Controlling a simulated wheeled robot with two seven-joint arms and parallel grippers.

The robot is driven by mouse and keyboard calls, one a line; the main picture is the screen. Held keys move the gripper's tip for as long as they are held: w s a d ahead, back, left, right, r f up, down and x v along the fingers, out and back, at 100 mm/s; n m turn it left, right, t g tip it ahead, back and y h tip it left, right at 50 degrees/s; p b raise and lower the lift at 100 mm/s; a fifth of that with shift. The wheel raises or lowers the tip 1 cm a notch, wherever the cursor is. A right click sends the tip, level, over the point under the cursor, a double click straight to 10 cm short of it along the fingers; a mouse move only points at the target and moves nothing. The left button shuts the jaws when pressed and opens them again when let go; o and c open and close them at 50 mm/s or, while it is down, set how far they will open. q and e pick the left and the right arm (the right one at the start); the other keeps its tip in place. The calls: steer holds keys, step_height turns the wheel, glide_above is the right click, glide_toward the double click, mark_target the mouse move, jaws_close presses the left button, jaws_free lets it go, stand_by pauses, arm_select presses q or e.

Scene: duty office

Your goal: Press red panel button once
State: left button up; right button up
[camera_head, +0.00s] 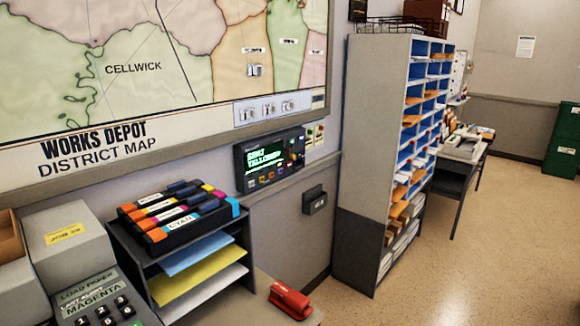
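A dark wall panel (268,160) with a lit green-text screen (265,157) hangs below the map, left of the tall shelf. Several small coloured buttons and keys line its lower edge and right side. They are too small for me to tell surely which one is red or whether any is pressed in. Neither of my grippers is in view, so nothing of mine touches the panel.
A black rack (180,290) with toner cartridges (175,212) stands in front and left of the panel. A red stapler (290,299) lies on the desk (262,315) below. A tall pigeonhole shelf (372,150) stands right. Floor (480,240) is clear.

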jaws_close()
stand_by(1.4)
